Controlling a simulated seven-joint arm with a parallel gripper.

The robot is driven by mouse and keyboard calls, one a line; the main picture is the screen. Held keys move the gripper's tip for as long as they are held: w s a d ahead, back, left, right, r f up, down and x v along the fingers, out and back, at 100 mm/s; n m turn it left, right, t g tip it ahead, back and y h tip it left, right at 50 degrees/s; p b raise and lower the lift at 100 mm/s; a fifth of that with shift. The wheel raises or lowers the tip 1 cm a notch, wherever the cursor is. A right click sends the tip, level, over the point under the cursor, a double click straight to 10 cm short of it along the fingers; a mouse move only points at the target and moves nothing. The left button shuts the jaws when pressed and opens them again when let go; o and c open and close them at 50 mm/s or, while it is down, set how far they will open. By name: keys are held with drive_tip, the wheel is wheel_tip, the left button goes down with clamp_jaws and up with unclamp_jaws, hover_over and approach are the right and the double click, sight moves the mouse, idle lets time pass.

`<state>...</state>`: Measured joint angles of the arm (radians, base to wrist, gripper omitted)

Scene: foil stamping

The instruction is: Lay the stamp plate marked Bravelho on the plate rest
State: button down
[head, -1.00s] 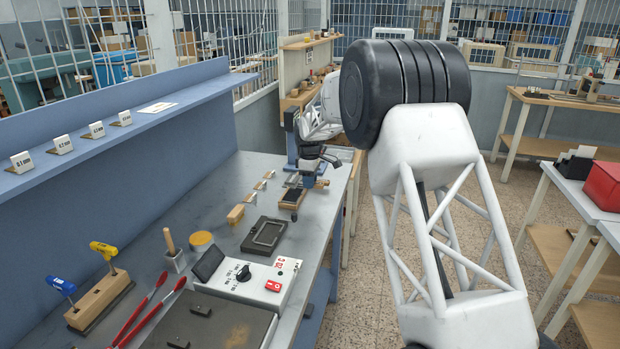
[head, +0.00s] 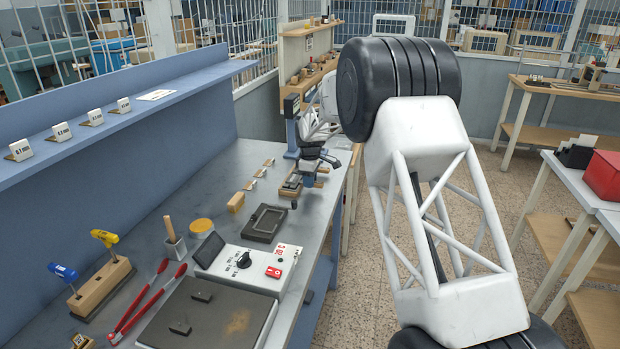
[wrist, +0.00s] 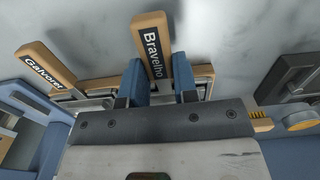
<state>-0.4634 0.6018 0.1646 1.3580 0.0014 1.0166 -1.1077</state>
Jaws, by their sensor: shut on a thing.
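My gripper (wrist: 160,88) has its two blue fingers around the wooden-handled stamp plate marked Bravelho (wrist: 153,45) in the wrist view. Its black label faces the camera; the part below the handle is hidden by the fingers and gripper body. A similar piece marked Galvoret (wrist: 48,66) lies to its left, apart. In the head view my gripper (head: 310,172) is at the far end of the bench, small and partly merged with what is behind it. I cannot tell for sure which thing is the plate rest; a dark recessed tray (head: 265,222) lies nearer on the bench.
A blue press column (head: 291,130) stands behind my gripper. Bare bench lies left of the small labelled pieces.

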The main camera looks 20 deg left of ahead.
drive_tip(key=shift+f, duration=0.1)
idle(0.3)
drive_tip(key=c, duration=0.8)
unclamp_jaws()
drive_tip(key=shift+r, duration=3.9)
drive_tip(key=shift+d, duration=0.1)
